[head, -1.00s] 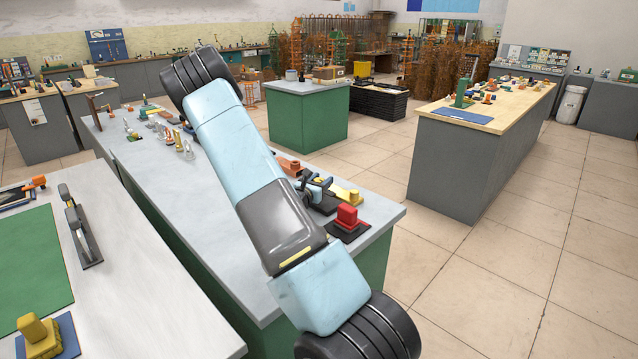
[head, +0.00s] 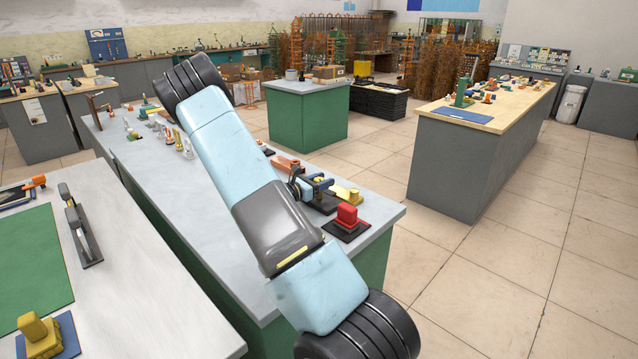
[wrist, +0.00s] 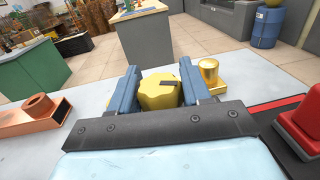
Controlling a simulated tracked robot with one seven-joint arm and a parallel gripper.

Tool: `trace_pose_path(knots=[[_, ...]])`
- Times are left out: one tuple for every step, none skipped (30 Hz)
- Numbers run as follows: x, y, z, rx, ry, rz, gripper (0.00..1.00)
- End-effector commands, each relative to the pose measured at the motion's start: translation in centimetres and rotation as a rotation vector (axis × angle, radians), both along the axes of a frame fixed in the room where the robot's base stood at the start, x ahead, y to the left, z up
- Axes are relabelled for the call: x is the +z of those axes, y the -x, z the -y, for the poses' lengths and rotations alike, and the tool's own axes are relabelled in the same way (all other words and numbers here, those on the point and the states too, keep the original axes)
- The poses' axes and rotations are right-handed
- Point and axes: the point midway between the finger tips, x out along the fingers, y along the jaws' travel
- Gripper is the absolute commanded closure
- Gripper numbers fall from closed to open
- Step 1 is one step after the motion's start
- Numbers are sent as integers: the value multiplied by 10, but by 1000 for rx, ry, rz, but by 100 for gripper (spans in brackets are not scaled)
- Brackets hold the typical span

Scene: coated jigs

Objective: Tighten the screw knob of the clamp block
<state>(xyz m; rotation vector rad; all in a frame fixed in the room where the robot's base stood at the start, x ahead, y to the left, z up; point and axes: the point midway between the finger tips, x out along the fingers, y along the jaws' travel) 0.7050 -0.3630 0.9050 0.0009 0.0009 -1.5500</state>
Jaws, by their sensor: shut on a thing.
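A yellow lobed screw knob (wrist: 156,96) with a dark bar mark on its face is in the middle of the wrist view. My gripper (wrist: 159,68) has its two blue fingers on either side of the knob and is shut on it. A yellow block with a round brass-coloured post (wrist: 208,72) stands just right of the right finger, apparently part of the clamp block. In the head view my gripper (head: 318,184) is at the grey bench's right end, beside the yellow block (head: 347,196). The knob is hidden there, and its contact with the block is not clear.
An orange-copper jig (wrist: 38,110) lies left of my gripper. A red block on a dark plate (head: 347,215) stands close on the right. Several small fixtures stand along the grey bench (head: 215,215).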

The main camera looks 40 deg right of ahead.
Motion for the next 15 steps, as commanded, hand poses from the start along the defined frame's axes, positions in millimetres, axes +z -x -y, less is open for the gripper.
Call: trace_pose_path(knots=[[1, 0, 2, -44, 2, 4, 83], [1, 1, 2, -71, 2, 3, 83], [1, 1, 2, -107, 3, 3, 83], [1, 1, 2, -134, 3, 3, 83], [1, 2, 2, -162, 3, 3, 83], [1, 3, 2, -200, 3, 3, 83], [1, 3, 2, -229, 3, 3, 83], [1, 3, 2, -257, 2, 3, 83], [1, 4, 2, -295, 4, 3, 83], [0, 5, 2, -324, 3, 2, 83], [1, 5, 2, -353, 4, 2, 83], [1, 6, 2, -391, 3, 3, 83], [1, 6, 2, -419, 4, 3, 83], [1, 7, 2, -446, 3, 2, 83], [1, 7, 1, -481, 4, 2, 83]])
